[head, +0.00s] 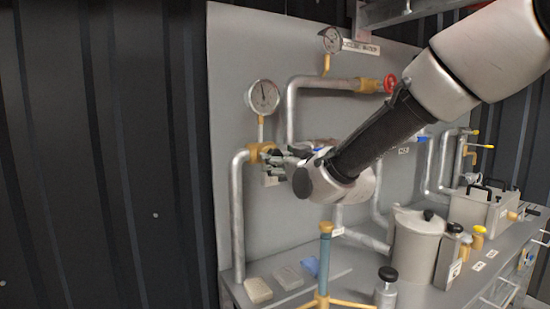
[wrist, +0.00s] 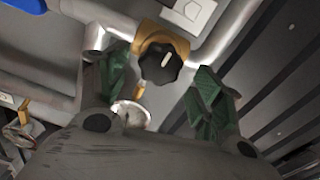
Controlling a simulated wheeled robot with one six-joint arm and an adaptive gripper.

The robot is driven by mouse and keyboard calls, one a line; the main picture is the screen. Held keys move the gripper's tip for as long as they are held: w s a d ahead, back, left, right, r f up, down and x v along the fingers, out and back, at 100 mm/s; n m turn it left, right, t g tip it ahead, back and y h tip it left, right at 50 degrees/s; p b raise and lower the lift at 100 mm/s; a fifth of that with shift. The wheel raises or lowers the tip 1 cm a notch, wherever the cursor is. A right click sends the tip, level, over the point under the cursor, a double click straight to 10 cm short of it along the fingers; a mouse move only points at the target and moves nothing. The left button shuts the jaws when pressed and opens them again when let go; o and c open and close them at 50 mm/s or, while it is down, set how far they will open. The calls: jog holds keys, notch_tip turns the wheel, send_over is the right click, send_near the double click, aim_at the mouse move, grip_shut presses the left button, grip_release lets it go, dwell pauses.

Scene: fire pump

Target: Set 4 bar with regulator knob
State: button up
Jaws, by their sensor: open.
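The regulator knob (wrist: 160,63) is black and lobed with a white mark, and sits on a brass body (wrist: 150,38) in the wrist view. My gripper (wrist: 163,80) is open, with one green-padded finger on each side of the knob; both look apart from it. In the head view my gripper (head: 274,158) is at the brass fitting (head: 255,153) under the round gauge (head: 262,97), and hides the knob. The gauge needle points nearly straight up; its numbers are too small to read. A gauge (wrist: 130,113) shows partly behind my gripper in the wrist view.
Silver pipes (head: 238,215) run up the grey panel (head: 228,60). A red handwheel (head: 390,84) and a second gauge (head: 331,39) are higher up, to the right.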

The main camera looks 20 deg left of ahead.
jog(key=shift+x, duration=1.6)
jog(key=shift+d, duration=0.1)
jog(key=c, duration=1)
jog(key=shift+m, duration=0.3)
